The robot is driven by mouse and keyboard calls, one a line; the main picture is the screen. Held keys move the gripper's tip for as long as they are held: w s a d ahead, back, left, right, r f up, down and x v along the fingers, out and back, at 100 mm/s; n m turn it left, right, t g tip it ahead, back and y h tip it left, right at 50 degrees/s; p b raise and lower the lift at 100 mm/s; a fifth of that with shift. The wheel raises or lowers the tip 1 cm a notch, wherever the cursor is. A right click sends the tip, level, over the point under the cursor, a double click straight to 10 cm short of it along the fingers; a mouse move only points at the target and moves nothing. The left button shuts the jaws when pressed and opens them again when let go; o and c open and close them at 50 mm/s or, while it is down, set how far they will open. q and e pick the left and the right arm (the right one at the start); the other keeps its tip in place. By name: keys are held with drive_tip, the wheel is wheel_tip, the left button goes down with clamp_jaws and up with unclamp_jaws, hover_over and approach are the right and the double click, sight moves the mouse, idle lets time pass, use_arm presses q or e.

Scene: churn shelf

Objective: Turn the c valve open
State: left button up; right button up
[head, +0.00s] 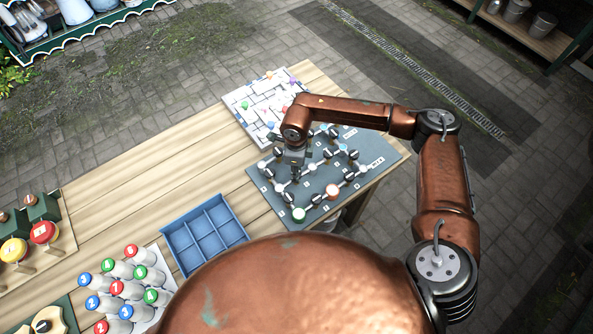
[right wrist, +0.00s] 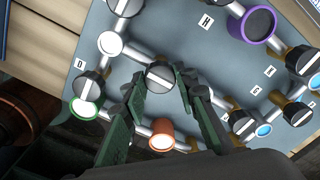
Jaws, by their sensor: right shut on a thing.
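The dark grey valve board (head: 263,185) lies on the wooden table and carries white pipes, black valve knobs with white stripes and small letter labels. My right gripper (head: 295,174) reaches down onto the left part of the board. In the right wrist view its two green fingers (right wrist: 161,80) close around a black valve knob (right wrist: 160,74) with a white stripe. I cannot read a label for this knob, so I cannot tell whether it is the c valve. Another knob (right wrist: 89,86) sits beside the label D. My left gripper is not in view.
Other knobs stand close around the fingers, with an orange-ringed port (right wrist: 162,141) and a purple-ringed port (right wrist: 258,24). A white maze board (head: 240,100) lies behind. A blue divided tray (head: 172,235) and numbered bottles (head: 118,288) stand left. The table's middle is bare.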

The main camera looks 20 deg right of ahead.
drive_tip(key=o, duration=1.2)
drive_tip(key=shift+c, duration=0.2)
wheel_tip(320, 180, up, 12)
drive_tip(key=shift+d, duration=0.1)
